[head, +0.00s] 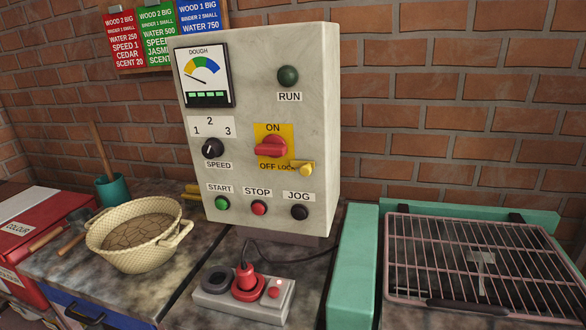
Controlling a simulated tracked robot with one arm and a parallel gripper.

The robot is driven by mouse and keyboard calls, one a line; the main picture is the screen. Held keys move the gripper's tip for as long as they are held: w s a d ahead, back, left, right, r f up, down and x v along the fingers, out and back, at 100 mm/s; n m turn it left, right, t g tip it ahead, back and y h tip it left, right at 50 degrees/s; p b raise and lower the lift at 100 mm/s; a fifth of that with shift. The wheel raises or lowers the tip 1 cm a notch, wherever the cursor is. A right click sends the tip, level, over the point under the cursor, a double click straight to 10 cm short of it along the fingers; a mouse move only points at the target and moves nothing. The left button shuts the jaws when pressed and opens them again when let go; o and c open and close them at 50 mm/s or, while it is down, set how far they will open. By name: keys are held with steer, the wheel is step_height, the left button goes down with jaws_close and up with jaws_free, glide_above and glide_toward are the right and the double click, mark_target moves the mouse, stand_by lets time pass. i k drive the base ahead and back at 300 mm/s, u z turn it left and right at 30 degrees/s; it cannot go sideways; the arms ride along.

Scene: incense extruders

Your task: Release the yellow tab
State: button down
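The yellow tab (303,168) sits at the lower right of the red rotary switch (271,147), beside the "OFF LOCK" label on the grey control box (325,120). The tab sticks out from the panel, with a rounded lower end. The red switch handle lies roughly level on its yellow plate (286,133), between "ON" above and "OFF" below. My gripper is not in view, and nothing touches the tab.
Start, stop and jog buttons (299,212) line the panel below the tab. A socket block (243,297) with a red plug stands in front. A wire rack (480,258) is at right, a basket (138,236) at left.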

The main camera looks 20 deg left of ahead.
mark_target(306, 167)
steer(key=k, duration=1.25)
steer(key=u, duration=0.45)
steer(key=i, duration=1.05)
steer(key=u, duration=0.35)
steer(key=i, duration=0.9)
steer(key=z, duration=0.25)
